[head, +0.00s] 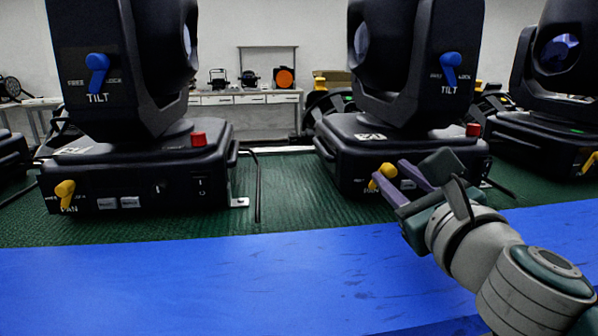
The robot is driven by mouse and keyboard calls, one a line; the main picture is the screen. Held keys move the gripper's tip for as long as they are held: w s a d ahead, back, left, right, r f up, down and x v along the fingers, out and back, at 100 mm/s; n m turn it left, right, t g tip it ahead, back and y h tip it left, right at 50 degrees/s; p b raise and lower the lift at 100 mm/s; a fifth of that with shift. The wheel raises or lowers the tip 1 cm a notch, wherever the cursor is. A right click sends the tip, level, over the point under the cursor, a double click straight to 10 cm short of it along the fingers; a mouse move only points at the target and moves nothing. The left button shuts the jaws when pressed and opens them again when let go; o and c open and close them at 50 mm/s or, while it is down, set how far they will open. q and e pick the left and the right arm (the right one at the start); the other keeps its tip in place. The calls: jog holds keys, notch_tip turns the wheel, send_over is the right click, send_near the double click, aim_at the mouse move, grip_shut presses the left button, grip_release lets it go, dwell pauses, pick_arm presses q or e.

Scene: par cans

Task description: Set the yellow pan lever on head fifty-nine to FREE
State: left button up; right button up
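The middle moving head (405,150) has a yellow pan lever (386,171) low on its front, tilted up to the right. A white number tag sits on its base, too small to read surely. My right gripper (390,169) is at this lever, its two purple fingers open with the lever's knob showing between or just beyond their tips; contact cannot be told. My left gripper is out of view.
Blue tilt levers (97,70) are on the yokes, and red parts (198,139) on the bases. A third head (540,130) stands at right. The heads stand on a green ribbed mat (290,200) behind a blue strip (200,285). A gap separates left and middle heads.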

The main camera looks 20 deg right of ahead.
grip_shut()
jog(key=shift+a+r+n, duration=0.1)
jog(key=shift+n, duration=0.2)
jog(key=shift+a+r+n+p, duration=0.15)
jog(key=shift+a+n+p, duration=0.05)
jog(key=shift+n+p, duration=0.65)
jog(key=n, duration=0.1)
jog(key=n+p, duration=0.1)
jog(key=shift+w+a+r+n, duration=0.1)
jog(key=shift+w+a+n, duration=0.05)
jog(key=shift+a+n, duration=0.2)
jog(key=n+p, duration=0.1)
jog(key=a+n+p, duration=0.1)
jog(key=n, duration=0.1)
jog(key=shift+w+n, duration=0.15)
jog(key=shift+n, duration=0.15)
jog(key=shift+a+f+n+p, duration=0.15)
jog(key=shift+a+n+p, duration=0.1)
jog(key=shift+n, duration=0.6)
jog(key=shift+a+f+n+p, duration=0.15)
jog(key=shift+n+p, duration=0.1)
jog(key=shift+n, duration=0.6)
jog(key=shift+w, duration=0.1)
